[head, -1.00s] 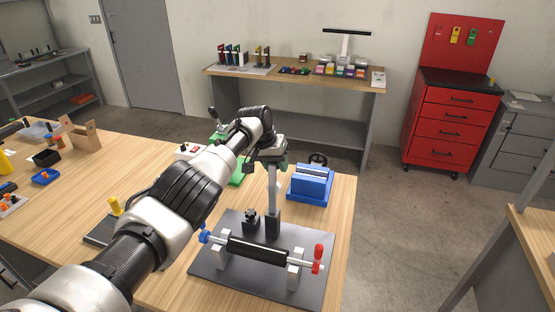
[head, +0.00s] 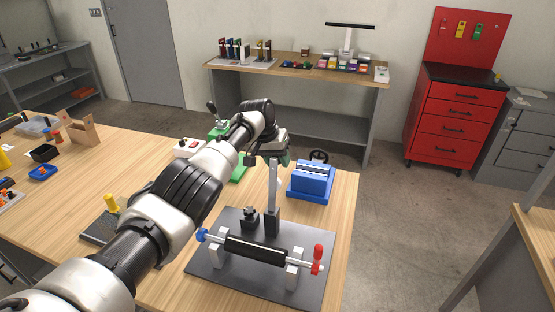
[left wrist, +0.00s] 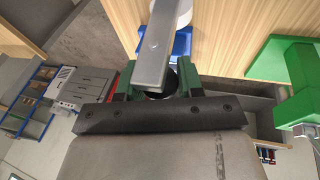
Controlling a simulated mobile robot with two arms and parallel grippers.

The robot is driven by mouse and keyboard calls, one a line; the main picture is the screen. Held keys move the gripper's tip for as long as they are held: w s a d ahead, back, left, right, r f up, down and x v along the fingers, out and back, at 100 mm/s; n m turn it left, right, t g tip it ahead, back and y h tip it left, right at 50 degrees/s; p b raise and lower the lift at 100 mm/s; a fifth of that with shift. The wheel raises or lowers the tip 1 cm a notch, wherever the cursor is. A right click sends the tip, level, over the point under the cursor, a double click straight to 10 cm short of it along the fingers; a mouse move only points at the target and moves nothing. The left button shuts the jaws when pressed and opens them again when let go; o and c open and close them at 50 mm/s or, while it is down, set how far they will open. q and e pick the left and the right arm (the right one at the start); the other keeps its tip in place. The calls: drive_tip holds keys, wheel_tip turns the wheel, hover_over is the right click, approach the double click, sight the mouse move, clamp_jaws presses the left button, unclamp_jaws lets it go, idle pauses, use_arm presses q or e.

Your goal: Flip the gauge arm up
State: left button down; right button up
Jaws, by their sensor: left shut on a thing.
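The gauge arm (head: 273,185) is a grey flat bar standing about upright on a dark post (head: 272,220) at the back of the dark base plate (head: 215,272). My left gripper (head: 281,157) is at the top of the bar, which it partly hides. In the left wrist view, the grey bar (left wrist: 160,50) runs between the green fingers of my left gripper (left wrist: 157,82), which is shut on it. In front of the post, a black roller (head: 256,250) lies across white supports, with a blue knob at left and a red handle (head: 318,253) at right. My right gripper is not in view.
A blue block-shaped device (head: 311,182) stands just right of the gauge arm. A green thing (head: 237,168) and a white box with a red button (head: 188,147) lie behind my left arm. A small black knob (head: 250,215) stands on the plate beside the post.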

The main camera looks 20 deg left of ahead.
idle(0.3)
use_arm(q)
drive_tip(key=c, duration=1.1)
unclamp_jaws()
drive_tip(key=o, duration=0.4)
drive_tip(key=shift+w+f, duration=0.1)
drive_tip(key=shift+w, duration=0.05)
drive_tip(key=shift+c, duration=0.2)
drive_tip(key=shift+a+r, duration=0.15)
drive_tip(key=shift+r, duration=0.5)
drive_tip(key=b+v, duration=0.2)
drive_tip(key=v, duration=0.7)
drive_tip(key=shift+s+r, duration=0.25)
drive_tip(key=shift+a, duration=0.15)
